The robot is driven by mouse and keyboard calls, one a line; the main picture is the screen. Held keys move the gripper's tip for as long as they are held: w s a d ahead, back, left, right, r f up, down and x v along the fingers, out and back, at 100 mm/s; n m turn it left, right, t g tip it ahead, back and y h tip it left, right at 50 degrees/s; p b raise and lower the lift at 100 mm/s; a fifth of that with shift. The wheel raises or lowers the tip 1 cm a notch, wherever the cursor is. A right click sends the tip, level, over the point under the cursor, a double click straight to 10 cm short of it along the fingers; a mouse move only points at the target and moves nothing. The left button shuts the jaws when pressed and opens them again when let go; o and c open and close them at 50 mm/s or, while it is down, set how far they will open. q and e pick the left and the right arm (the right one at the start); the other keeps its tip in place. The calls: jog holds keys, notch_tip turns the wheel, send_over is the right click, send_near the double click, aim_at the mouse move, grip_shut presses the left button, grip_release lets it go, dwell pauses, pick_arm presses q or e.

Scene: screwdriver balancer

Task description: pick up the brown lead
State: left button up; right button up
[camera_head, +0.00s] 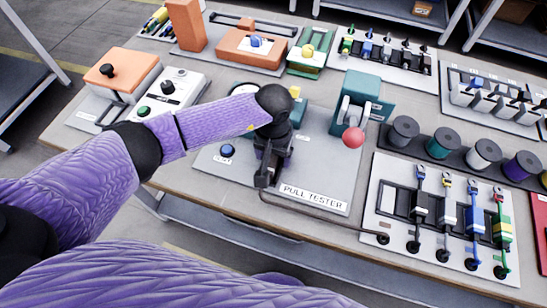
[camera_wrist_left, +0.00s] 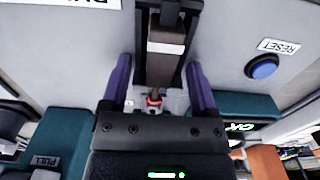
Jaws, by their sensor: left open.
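The brown lead (camera_head: 320,212) is a thin dark cable in the head view. It runs along the front of the pull tester (camera_head: 325,180) to the lower left of the white lead board. My left gripper (camera_head: 264,178) points down at the front of the tester, over the cable's left end. In the left wrist view my left gripper (camera_wrist_left: 160,78) is open, with its two purple fingers apart. A brownish-grey block (camera_wrist_left: 166,40) in a dark holder lies ahead between them, and I cannot tell whether they touch it. My right gripper is not in view.
A white board (camera_head: 375,215) with several coloured leads stands to the right. A red-knobbed lever (camera_head: 353,138) rises behind the gripper's right side. A blue reset button (camera_wrist_left: 264,67) is beside the fingers. Spools (camera_head: 404,131) line the table's right side.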

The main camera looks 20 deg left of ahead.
pick_arm(q)
jog(key=shift+r, duration=0.1)
grip_shut()
jog(key=shift+r, duration=0.1)
